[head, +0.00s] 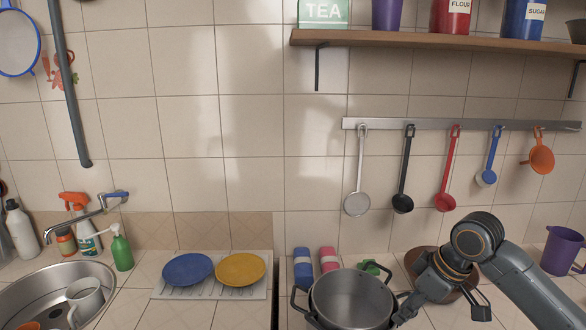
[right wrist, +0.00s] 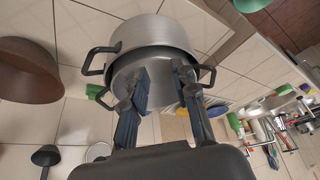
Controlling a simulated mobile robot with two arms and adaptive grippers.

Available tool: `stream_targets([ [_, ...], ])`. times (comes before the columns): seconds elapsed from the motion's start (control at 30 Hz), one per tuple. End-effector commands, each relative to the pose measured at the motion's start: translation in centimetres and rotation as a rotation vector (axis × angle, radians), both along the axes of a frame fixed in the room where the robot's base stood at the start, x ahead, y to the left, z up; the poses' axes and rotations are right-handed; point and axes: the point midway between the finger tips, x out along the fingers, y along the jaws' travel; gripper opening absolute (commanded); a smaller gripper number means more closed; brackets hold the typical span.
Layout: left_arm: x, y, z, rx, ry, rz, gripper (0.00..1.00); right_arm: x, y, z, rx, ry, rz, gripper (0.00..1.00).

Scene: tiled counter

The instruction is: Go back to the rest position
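My right gripper (head: 442,312) comes in from the right in the head view, low over the counter, just right of the steel pot (head: 350,300). In the right wrist view, the two fingers of the right gripper (right wrist: 162,72) are spread apart with nothing visibly held between them. The pot (right wrist: 160,35), with black handles, shows beyond the fingertips. Whether a finger touches the pot is hard to tell. My left gripper is in neither view.
A brown bowl (head: 466,292) stands behind the right gripper, partly hidden. A purple mug (head: 561,250) is at the far right. A rack holds a blue plate (head: 188,269) and yellow plate (head: 240,269). The sink (head: 30,292) is at left. Utensils hang from a rail (head: 450,124).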

Motion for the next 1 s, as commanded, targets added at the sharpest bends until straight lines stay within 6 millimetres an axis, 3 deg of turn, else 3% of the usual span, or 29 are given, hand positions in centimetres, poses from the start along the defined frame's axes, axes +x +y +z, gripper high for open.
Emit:
stream_targets([
  [0.27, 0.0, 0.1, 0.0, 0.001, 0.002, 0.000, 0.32, -2.1, 2.8, -5.0, -0.004, 0.006, 0.016, 0.28],
  [0.47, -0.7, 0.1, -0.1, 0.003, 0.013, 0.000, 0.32, -5.0, 5.6, -9.8, 0.007, 0.002, 0.006, 0.28],
  [0.73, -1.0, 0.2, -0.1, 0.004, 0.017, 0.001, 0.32, -13.0, 9.0, -17.0, 0.057, -0.008, -0.133, 0.28],
  [1.0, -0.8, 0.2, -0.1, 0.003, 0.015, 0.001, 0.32, -20.8, 7.3, -20.3, 0.042, 0.001, -0.385, 0.28],
])
